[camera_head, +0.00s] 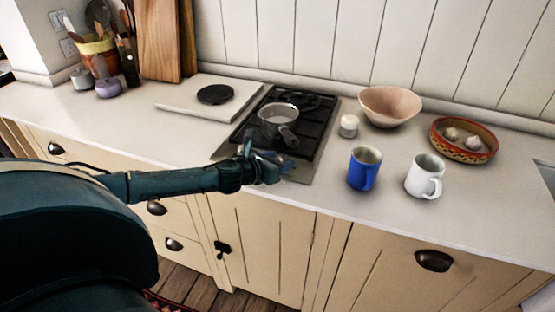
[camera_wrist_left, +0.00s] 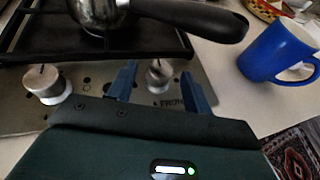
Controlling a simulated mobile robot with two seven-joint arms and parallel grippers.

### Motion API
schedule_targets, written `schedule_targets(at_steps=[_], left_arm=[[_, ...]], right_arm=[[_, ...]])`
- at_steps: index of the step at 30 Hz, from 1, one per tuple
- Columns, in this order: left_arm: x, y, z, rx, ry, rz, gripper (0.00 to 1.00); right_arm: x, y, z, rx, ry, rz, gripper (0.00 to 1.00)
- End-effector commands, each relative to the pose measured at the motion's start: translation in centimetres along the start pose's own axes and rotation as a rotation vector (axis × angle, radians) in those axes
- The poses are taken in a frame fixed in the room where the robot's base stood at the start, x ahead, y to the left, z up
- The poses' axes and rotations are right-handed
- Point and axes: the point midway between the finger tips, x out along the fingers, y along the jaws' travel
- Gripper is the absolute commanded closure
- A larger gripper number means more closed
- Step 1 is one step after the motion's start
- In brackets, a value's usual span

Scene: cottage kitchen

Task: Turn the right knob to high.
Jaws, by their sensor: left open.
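The right knob (camera_wrist_left: 159,74) is a small round metal knob on the steel front strip of the hob, beside printed lettering. A dark mark on it points away from me, toward the burners. My left gripper (camera_wrist_left: 159,69) is open, with one blue finger on each side of this knob; I cannot tell whether they touch it. In the head view my left gripper (camera_head: 268,165) is over the hob's front edge and hides the knobs. The left knob (camera_wrist_left: 47,83) stands clear of the fingers, its mark also pointing away. My right gripper is not in view.
A saucepan (camera_head: 277,118) sits on the hob (camera_head: 308,137), its dark handle (camera_wrist_left: 195,17) reaching out above the knobs' right side. A blue mug (camera_head: 363,169), a white mug (camera_head: 425,177) and a small jar (camera_head: 349,126) stand right of the hob.

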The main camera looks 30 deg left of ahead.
Motion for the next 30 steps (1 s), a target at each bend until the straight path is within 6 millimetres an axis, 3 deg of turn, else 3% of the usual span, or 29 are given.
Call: schedule_targets(at_steps=[6,22,30], left_arm=[[-0.01,0.0,-0.02,0.0,0.0,0.0,0.51],[-0.04,0.01,-0.03,0.0,0.0,0.0,0.94],[-0.03,-0.11,-0.03,-0.012,0.0,0.027,0.94]], right_arm=[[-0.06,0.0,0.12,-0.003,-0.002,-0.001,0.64],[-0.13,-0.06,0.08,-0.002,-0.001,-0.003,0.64],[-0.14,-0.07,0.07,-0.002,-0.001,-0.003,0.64]])
